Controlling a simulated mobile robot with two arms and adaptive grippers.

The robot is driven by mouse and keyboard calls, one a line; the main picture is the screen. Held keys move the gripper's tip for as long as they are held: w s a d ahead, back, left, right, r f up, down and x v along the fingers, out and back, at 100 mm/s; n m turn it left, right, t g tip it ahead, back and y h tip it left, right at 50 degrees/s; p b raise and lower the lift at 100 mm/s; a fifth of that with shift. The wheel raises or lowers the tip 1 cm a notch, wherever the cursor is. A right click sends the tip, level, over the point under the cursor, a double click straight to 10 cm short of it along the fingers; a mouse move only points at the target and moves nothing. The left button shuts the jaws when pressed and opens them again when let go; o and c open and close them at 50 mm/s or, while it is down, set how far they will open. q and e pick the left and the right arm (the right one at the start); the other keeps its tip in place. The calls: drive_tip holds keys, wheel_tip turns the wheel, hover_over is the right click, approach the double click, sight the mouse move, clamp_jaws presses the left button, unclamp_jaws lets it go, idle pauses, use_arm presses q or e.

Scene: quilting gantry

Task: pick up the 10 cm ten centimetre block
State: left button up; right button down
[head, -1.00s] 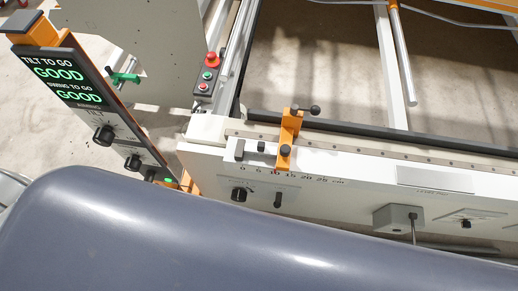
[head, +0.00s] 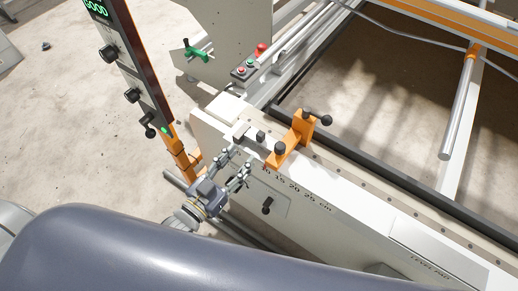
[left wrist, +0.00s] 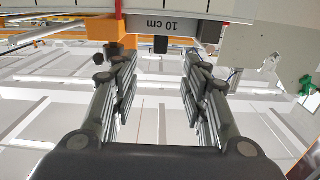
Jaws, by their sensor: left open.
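The 10 cm block (left wrist: 172,27) is pale grey with "10 cm" printed upside down in the left wrist view. A black knob (left wrist: 160,44) sticks out from its middle. My right gripper is in neither view.
The orange clamp (head: 290,141) with black knobs stands close right of the block. A panel with a centimetre scale (head: 300,192) is below. The orange-edged control post (head: 140,75) stands left.

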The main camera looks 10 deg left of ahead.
sight(258, 137)
use_arm(q)
drive_tip(key=shift+p+x, duration=0.85)
drive_tip(key=shift+x, duration=4.55)
clamp_jaws()
